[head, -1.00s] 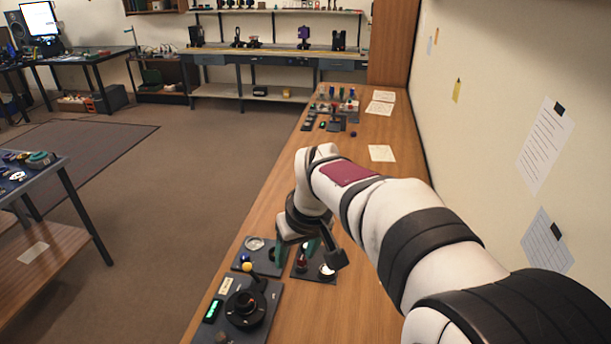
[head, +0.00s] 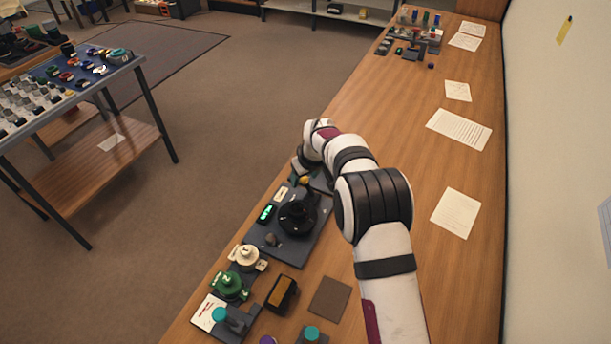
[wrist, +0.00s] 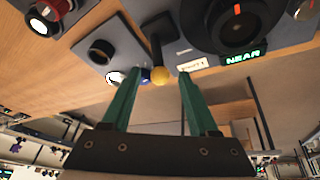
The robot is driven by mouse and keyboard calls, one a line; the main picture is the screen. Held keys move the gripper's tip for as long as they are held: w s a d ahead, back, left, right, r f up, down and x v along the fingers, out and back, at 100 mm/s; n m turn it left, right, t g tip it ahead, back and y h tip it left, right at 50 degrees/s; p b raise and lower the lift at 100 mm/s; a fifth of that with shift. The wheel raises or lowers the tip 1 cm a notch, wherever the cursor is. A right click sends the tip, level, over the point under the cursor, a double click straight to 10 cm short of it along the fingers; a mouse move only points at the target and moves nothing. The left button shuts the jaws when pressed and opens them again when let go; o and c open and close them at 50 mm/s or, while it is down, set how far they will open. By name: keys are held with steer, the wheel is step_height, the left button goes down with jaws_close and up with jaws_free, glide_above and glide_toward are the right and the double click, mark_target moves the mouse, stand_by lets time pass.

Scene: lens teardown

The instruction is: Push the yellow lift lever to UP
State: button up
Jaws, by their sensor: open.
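The lift lever shows in the wrist view as a dark shaft with a yellow ball end (wrist: 160,77), on the edge of a dark grey plate. In the head view the yellow ball (head: 304,181) shows small beside my wrist. My gripper (wrist: 159,74) is open, with green fingers to the left and right of the ball in the wrist view. Clear gaps show on both sides, and I see no contact. A small label (wrist: 192,65) lies beside the lever, its text hard to read. In the head view my arm hides most of the gripper.
The plate carries a black round dial (head: 297,218) and a lit green display (head: 266,212) reading NEAR in the wrist view. A black ring fixture (wrist: 101,52) stands left of the lever there. Green (head: 230,285) and cream (head: 246,256) knobbed parts stand in front. The bench's right side is mostly clear.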

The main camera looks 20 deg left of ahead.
steer(key=shift+c, duration=0.2)
jaws_close()
stand_by(1.3)
